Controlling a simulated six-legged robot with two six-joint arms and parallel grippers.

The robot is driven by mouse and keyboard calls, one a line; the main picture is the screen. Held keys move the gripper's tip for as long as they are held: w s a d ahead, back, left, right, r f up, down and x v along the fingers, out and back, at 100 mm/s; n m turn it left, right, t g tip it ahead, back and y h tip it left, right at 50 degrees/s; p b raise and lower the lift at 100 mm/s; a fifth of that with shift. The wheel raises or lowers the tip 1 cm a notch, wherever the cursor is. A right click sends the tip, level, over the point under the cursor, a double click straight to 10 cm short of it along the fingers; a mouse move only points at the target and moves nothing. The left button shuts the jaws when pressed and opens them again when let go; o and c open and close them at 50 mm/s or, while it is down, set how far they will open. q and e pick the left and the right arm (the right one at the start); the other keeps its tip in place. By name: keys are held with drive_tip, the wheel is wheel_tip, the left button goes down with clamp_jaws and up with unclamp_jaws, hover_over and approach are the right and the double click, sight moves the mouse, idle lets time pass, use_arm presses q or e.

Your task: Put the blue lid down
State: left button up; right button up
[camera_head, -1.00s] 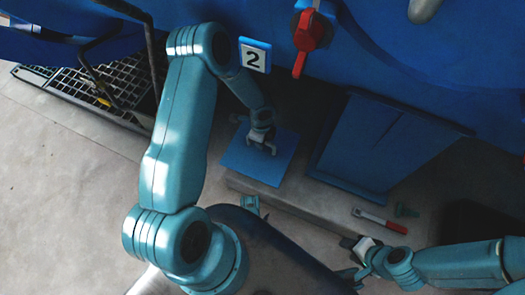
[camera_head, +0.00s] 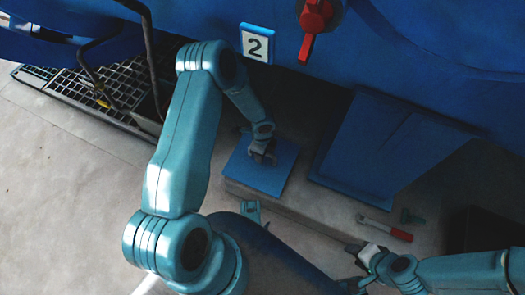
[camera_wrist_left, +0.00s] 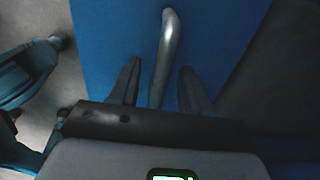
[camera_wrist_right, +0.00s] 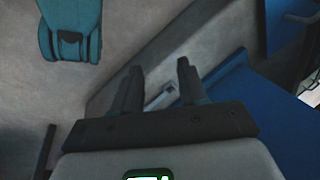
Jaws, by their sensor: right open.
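The blue lid (camera_head: 258,178) is a flat square plate below the number 2 plate. My left gripper (camera_head: 263,156) is over its middle. In the left wrist view, the lid (camera_wrist_left: 105,45) fills the middle of the picture, and its grey metal handle (camera_wrist_left: 167,48) runs between the fingers of my left gripper (camera_wrist_left: 160,88). Gaps show on both sides of the handle, so the fingers look open. I cannot tell if the lid touches the surface below. My right gripper (camera_head: 360,252) is low at the right, open and empty; it also shows in the right wrist view (camera_wrist_right: 158,85).
A low grey step (camera_head: 320,210) lies beside the lid. A large blue panel (camera_head: 370,150) stands right of the lid. A red lever (camera_head: 312,25) hangs above. Bare floor (camera_head: 60,200) is at left.

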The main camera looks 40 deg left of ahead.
use_arm(q)
wheel_tip(320, 180, up, 7)
drive_tip(key=p, duration=0.3)
drive_tip(key=shift+p, duration=0.4)
drive_tip(key=shift+s+d+r, duration=0.1)
drive_tip(key=shift+d+r, duration=0.05)
drive_tip(key=shift+r, duration=0.15)
drive_tip(key=s+d+r+n+h, duration=0.3)
drive_tip(key=s+d+n+h, duration=0.1)
drive_tip(key=s+d+n, duration=0.9)
drive_tip(key=d+n, duration=0.3)
drive_tip(key=n, duration=0.1)
drive_tip(key=shift+s+n+t, duration=0.35)
drive_tip(key=shift+n+t, duration=0.05)
use_arm(e)
drive_tip(key=shift+g, duration=0.3)
drive_tip(key=r, duration=0.1)
drive_tip(key=s+r, duration=0.1)
drive_tip(key=r, duration=0.1)
drive_tip(key=shift+s+a+r, duration=0.3)
drive_tip(key=shift+a+r, duration=0.05)
drive_tip(key=shift+r, duration=0.05)
use_arm(q)
drive_tip(key=shift+s+d+f, duration=0.1)
drive_tip(key=shift+d, duration=0.05)
use_arm(e)
drive_tip(key=shift+s, duration=0.1)
